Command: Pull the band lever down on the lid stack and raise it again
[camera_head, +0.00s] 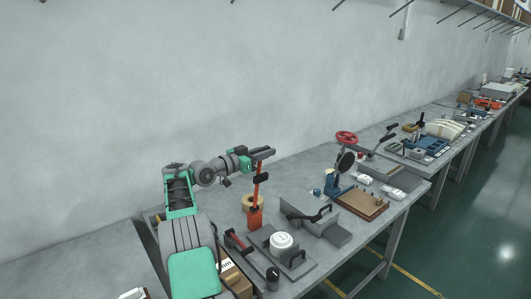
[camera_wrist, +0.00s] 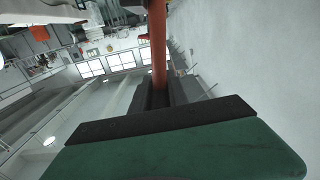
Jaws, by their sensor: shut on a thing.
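The band lever (camera_head: 257,193) is an orange-red bar standing nearly upright from an orange base (camera_head: 255,217), with a black piece near its upper part. My gripper (camera_head: 263,153) comes in from the left and is shut at the top of the lever. In the wrist view the orange bar (camera_wrist: 158,45) runs up between the dark fingers of my gripper (camera_wrist: 155,95). A grey plate (camera_head: 296,266) at the foot of the lever carries a white round lid-like piece (camera_head: 281,240). I cannot tell which parts make up the lid stack.
A tan ring (camera_head: 246,201) sits just behind the lever. A grey angled block (camera_head: 309,212) with a black handle stands to the right. Further right are a red handwheel (camera_head: 346,138) and a brown board (camera_head: 362,204). A dark cylinder (camera_head: 272,278) stands at the front edge.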

